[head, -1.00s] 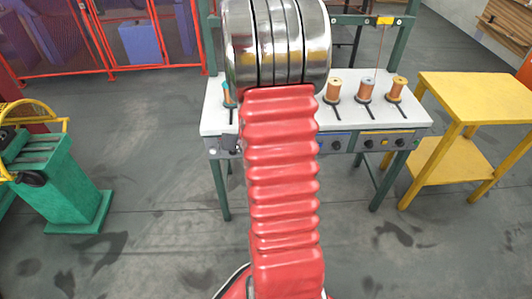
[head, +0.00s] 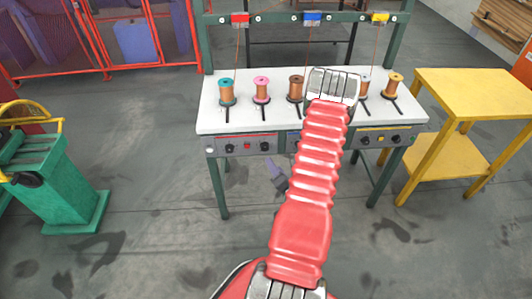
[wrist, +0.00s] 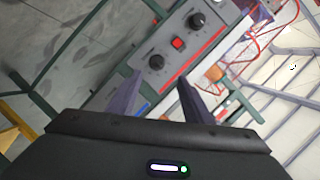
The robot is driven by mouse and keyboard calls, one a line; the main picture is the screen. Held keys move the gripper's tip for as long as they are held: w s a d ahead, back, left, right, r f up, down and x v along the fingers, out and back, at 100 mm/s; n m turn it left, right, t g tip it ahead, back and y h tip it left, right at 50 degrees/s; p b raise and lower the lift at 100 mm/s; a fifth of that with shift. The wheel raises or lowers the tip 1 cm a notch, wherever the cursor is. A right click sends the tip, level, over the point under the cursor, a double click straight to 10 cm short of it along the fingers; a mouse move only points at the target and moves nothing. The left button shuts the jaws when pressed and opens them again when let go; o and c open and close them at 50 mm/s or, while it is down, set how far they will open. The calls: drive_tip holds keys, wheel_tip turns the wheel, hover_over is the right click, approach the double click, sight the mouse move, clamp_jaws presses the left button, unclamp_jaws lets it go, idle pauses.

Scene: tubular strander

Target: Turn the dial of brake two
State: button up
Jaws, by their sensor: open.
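The bench's front carries colour-marked panels with black dials. In the head view the red-marked panel has a left dial (head: 229,148), a red button (head: 247,146) and a right dial (head: 264,146). The middle panel is mostly hidden behind my arm; a blue strip (wrist: 143,108) shows between the fingers in the wrist view. The yellow-marked panel has two dials (head: 365,142) (head: 396,139). I cannot read any brake number. My gripper (wrist: 159,78) is open and empty, its fingers apart, with a red-panel dial (wrist: 157,62) just beyond them. In the head view a finger (head: 276,171) shows below the bench front.
Several wire spools, such as a teal one (head: 227,93) and a pink one (head: 261,90), stand on the white bench top (head: 212,115). A yellow table (head: 470,90) is close on the right. A green machine (head: 55,190) stands left. The grey floor between is clear.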

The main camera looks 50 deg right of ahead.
sight(265, 149)
drive_tip(key=shift+s+f+m+h, duration=0.3)
drive_tip(key=shift+s+m, duration=0.1)
drive_tip(key=shift+s, duration=0.25)
drive_tip(key=shift+w, duration=0.1)
drive_tip(key=x, duration=1.3)
drive_tip(key=shift+w+d, duration=0.1)
drive_tip(key=shift+w, duration=0.2)
drive_tip(key=shift+c, duration=0.3)
